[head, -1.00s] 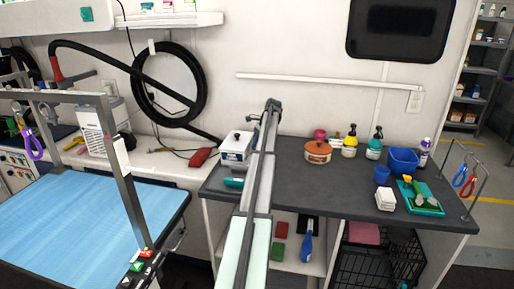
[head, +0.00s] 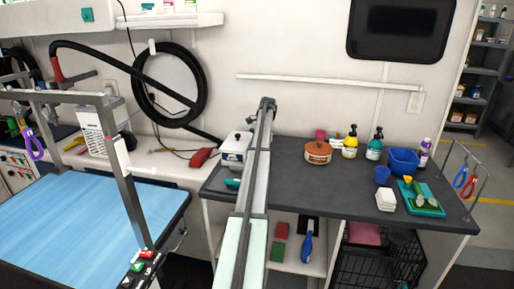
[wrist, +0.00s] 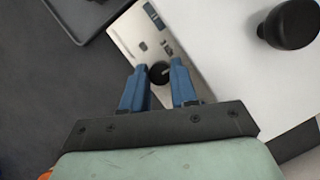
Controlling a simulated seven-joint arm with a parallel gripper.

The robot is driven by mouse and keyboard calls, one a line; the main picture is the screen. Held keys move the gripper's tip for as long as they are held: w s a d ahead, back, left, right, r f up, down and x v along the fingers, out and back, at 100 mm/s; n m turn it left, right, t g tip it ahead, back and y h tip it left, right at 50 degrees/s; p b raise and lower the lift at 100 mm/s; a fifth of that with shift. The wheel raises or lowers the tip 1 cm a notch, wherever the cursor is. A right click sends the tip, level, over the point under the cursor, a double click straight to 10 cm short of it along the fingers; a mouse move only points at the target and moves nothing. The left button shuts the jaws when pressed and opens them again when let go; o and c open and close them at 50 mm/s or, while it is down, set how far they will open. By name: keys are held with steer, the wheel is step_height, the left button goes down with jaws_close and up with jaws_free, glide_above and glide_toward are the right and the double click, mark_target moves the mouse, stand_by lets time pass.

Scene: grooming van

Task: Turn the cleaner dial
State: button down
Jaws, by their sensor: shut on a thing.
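The cleaner (head: 234,148) is a pale box at the left end of the dark counter in the head view, partly covered by my arm. In the wrist view its light metal panel (wrist: 128,29) carries a round black dial (wrist: 159,74) and small dark markings. My gripper (wrist: 156,70) has two blue fingers, one on each side of the dial, shut on it. The fingers cover part of the panel. In the head view my arm hides the gripper and the dial.
A dark rimmed tray (wrist: 76,28) lies near the panel in the wrist view, and a black round object (wrist: 290,24) is at upper right. An orange-lidded pot (head: 317,152), bottles and a blue bin (head: 403,161) stand further right on the counter. A red object (head: 203,157) lies left.

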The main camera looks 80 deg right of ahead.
stand_by(0.3)
steer(key=c, duration=0.9)
jaws_free()
